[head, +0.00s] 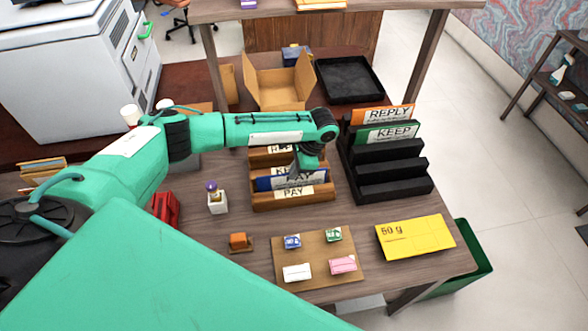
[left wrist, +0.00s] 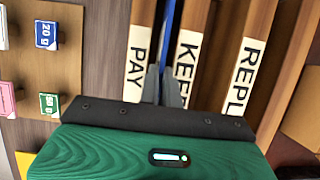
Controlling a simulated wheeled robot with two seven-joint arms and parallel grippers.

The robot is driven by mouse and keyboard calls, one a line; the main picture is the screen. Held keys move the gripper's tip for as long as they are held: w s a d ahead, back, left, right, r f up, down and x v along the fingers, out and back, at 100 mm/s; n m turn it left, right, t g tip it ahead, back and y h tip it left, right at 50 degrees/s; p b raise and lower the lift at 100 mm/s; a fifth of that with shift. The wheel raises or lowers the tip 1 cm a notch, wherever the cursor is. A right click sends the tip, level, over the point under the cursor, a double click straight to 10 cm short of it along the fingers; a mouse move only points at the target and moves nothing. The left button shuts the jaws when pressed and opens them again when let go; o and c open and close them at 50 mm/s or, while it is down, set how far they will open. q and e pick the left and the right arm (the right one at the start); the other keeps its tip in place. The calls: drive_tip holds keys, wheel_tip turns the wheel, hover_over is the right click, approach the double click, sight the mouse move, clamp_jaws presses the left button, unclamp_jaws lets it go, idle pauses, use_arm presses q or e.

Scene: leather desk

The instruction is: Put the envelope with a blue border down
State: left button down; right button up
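The blue-bordered envelope (head: 264,184) stands upright in the wooden sorter (head: 318,196), just behind the board labelled PAY. In the left wrist view the envelope (left wrist: 168,30) shows edge-on as a thin blue strip between the PAY and KEEP boards. My left gripper (head: 303,172) is over the sorter with its fingers down at the envelope. In the left wrist view the gripper's fingers (left wrist: 164,86) are on both sides of the envelope, shut on it. The envelope's lower part is hidden by the PAY board. My right gripper is not in view.
A black stepped rack (head: 390,170) holding REPLY and KEEP cards stands right of the sorter. In front are a board (head: 318,262) with small stamps and a yellow 50 g envelope (head: 415,237). An open cardboard box (head: 280,85) and black tray (head: 348,80) are behind.

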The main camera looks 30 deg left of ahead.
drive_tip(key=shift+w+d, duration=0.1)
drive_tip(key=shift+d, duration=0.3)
use_arm(q)
drive_tip(key=c, duration=1.6)
unclamp_jaws()
drive_tip(key=shift+f, duration=0.15)
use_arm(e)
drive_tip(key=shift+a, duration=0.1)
